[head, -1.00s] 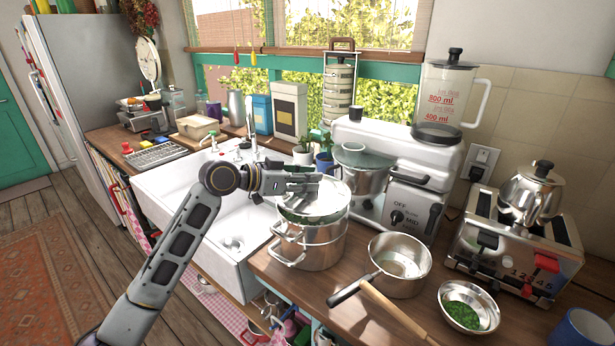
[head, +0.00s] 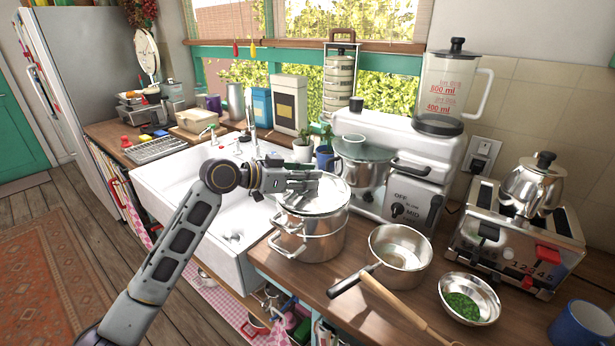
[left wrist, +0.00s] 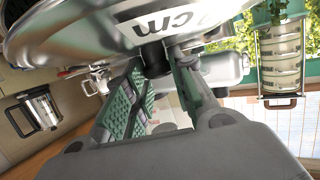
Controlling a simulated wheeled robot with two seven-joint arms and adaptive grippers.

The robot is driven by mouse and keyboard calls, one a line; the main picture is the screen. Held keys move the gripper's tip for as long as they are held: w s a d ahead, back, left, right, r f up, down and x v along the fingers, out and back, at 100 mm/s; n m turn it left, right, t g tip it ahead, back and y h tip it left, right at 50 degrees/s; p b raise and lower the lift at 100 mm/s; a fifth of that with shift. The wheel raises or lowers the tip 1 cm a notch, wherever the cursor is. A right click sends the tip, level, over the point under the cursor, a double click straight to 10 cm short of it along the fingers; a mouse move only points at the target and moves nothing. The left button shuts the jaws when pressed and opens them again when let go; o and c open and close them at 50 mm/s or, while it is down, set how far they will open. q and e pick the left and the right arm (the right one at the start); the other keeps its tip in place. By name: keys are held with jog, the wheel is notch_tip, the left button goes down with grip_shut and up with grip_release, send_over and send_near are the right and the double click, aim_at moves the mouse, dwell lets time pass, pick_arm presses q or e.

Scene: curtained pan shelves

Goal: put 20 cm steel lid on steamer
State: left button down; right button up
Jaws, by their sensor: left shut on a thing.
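The steel lid (head: 329,198) is at the top of the steel steamer (head: 318,243) on the wooden counter. It looks level and seems to meet the rim, though my gripper hides the near left part. In the left wrist view, the lid (left wrist: 95,38) fills the top, with "cm" lettering showing. My left gripper (head: 308,184) reaches in from the left over the lid. In the left wrist view, its fingers (left wrist: 160,85) are shut on the lid's dark knob (left wrist: 154,58). My right gripper is not in view.
An open saucepan (head: 400,255) and a bowl of chopped greens (head: 468,300) stand right of the steamer. A white mixer (head: 405,150) with a glass-covered pot (head: 362,165) is behind. The white sink (head: 180,190) is at the left, and a toaster (head: 515,235) at the right.

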pick_arm(q)
jog(key=shift+f, duration=0.1)
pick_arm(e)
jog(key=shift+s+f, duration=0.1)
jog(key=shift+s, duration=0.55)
pick_arm(q)
jog(key=shift+f, duration=0.15)
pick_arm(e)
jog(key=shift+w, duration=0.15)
pick_arm(q)
jog(key=shift+f, duration=0.15)
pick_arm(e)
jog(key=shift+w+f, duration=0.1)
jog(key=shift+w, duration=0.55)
pick_arm(q)
jog(key=shift+f+b, duration=0.15)
jog(key=shift+b, duration=0.15)
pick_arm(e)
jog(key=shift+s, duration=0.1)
pick_arm(q)
jog(key=c, duration=1.1)
grip_release()
jog(key=shift+f, duration=0.1)
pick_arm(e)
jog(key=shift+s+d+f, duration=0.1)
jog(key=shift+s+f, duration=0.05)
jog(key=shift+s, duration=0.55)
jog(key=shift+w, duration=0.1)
